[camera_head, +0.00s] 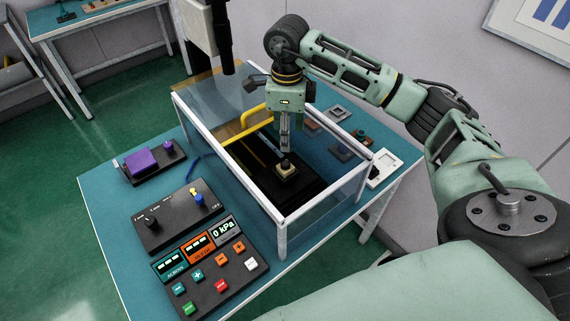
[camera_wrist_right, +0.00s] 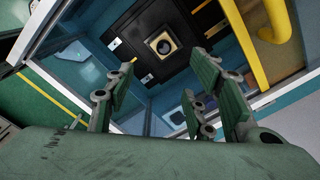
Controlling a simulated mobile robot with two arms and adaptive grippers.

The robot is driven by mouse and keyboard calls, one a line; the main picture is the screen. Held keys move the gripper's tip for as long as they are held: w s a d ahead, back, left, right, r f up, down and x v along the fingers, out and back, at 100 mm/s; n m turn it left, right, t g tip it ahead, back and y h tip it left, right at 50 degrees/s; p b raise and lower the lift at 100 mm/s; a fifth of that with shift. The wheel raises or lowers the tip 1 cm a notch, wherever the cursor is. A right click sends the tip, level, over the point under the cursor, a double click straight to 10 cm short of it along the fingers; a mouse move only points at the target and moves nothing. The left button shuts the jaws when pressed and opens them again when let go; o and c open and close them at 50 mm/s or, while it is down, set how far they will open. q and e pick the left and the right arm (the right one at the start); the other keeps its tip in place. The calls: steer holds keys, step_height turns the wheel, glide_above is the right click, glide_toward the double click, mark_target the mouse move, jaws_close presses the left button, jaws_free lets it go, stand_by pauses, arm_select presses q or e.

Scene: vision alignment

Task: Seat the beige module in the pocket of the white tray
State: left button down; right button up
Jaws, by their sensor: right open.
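The beige module (camera_head: 286,168), square with a dark round top, sits on a black platform (camera_head: 272,192) inside the clear-walled enclosure. It also shows in the right wrist view (camera_wrist_right: 164,43), beyond my fingertips and off toward the top. My right gripper (camera_head: 285,147) points down inside the frame, just above the module in the head view. It is open and empty in the right wrist view (camera_wrist_right: 163,76), its fingers apart from the module. A white tray (camera_head: 374,183) with a square pocket lies on the blue table, right of the enclosure. My left gripper is out of view.
The enclosure's white frame (camera_head: 232,171) surrounds my right gripper, with a yellow bar (camera_head: 245,131) close by. Several small plates lie behind it, including a pale frame (camera_head: 337,113). A button panel (camera_head: 210,267) and a knob box (camera_head: 175,216) stand in front left.

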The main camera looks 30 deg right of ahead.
steer(key=b, duration=0.4)
glide_above(285, 166)
steer(key=f, duration=0.4)
steer(key=shift+s+d+f, duration=0.1)
steer(key=shift+s+f, duration=0.1)
steer(key=shift+f, duration=0.05)
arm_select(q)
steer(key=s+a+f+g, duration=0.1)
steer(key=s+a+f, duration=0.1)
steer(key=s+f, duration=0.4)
arm_select(e)
steer(key=shift+w+d+f, duration=0.1)
steer(key=shift+w+f, duration=0.05)
steer(key=shift+f, duration=0.15)
step_height(285, 166, down, 3)
steer(key=shift+r+p, duration=0.1)
steer(key=shift+p, duration=0.65)
steer(key=f, duration=0.1)
steer(key=f+p, duration=0.1)
steer(key=f, duration=0.1)
steer(key=shift+a+f+p, duration=0.25)
steer(key=shift+f+p, duration=0.15)
steer(key=shift+f, duration=0.4)
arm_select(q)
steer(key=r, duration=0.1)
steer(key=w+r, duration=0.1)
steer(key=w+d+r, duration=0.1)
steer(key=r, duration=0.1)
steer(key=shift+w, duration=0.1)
